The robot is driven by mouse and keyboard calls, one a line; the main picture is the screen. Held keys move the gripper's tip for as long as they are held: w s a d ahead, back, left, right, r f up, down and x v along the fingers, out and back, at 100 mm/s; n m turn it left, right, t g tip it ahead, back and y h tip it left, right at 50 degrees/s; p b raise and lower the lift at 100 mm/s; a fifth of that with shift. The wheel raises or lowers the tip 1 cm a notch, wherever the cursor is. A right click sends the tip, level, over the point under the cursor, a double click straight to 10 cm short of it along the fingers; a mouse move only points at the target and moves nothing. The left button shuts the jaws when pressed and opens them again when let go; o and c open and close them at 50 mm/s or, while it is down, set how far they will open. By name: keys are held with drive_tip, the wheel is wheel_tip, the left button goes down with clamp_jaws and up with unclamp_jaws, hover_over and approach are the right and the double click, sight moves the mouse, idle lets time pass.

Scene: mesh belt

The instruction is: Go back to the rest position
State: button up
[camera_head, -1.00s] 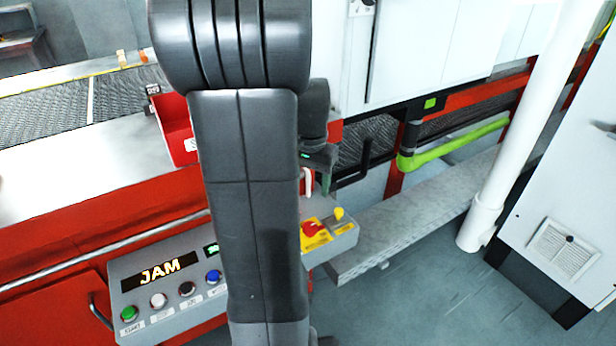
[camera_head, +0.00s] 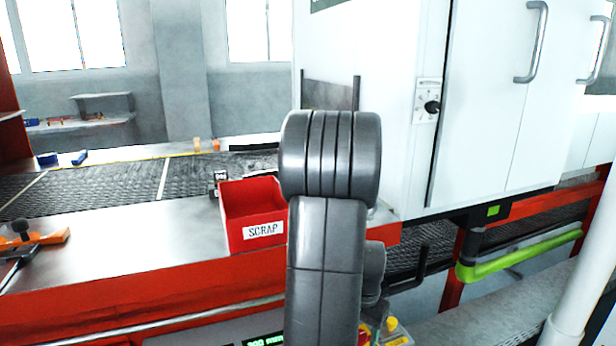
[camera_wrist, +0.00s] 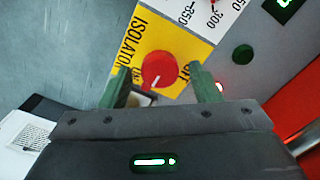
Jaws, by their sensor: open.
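My gripper (camera_wrist: 163,88) shows in the wrist view with its two green fingers apart and nothing held between them. Beyond the fingertips is a red rotary isolator knob (camera_wrist: 159,70) on a yellow label plate (camera_wrist: 145,35). The knob appears between the fingers in the picture, and I cannot tell the distance to it. In the head view my own arm stands upright across the middle, and my gripper is hidden. Only a bit of the yellow isolator area (camera_head: 392,328) shows beside the arm at the bottom.
A red SCRAP bin (camera_head: 250,235) stands on the metal ledge left of my arm. The mesh belt (camera_head: 120,183) runs behind it into a white cabinet (camera_head: 490,110). A green-yellow rail (camera_head: 520,257) and a white post (camera_head: 580,270) stand at right. An orange-handled tool (camera_head: 45,238) lies far left.

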idle(0.4)
wheel_tip(320, 180, up, 13)
drive_tip(key=p, duration=0.3)
wheel_tip(320, 180, down, 14)
drive_tip(key=b, duration=0.3)
drive_tip(key=shift+r, duration=0.2)
drive_tip(key=shift+r+n, duration=0.1)
drive_tip(key=shift+n, duration=0.3)
drive_tip(key=n+b, duration=0.1)
drive_tip(key=n, duration=0.2)
drive_tip(key=shift+n, duration=0.4)
drive_tip(key=n+b, duration=0.1)
drive_tip(key=n, duration=0.3)
drive_tip(key=shift+n, duration=0.3)
drive_tip(key=n+b, duration=0.2)
drive_tip(key=n, duration=0.3)
drive_tip(key=shift+a+n, duration=0.1)
drive_tip(key=shift+n, duration=0.2)
drive_tip(key=shift+r+n+b, duration=0.1)
drive_tip(key=shift+n+b, duration=0.55)
drive_tip(key=shift+n, duration=0.95)
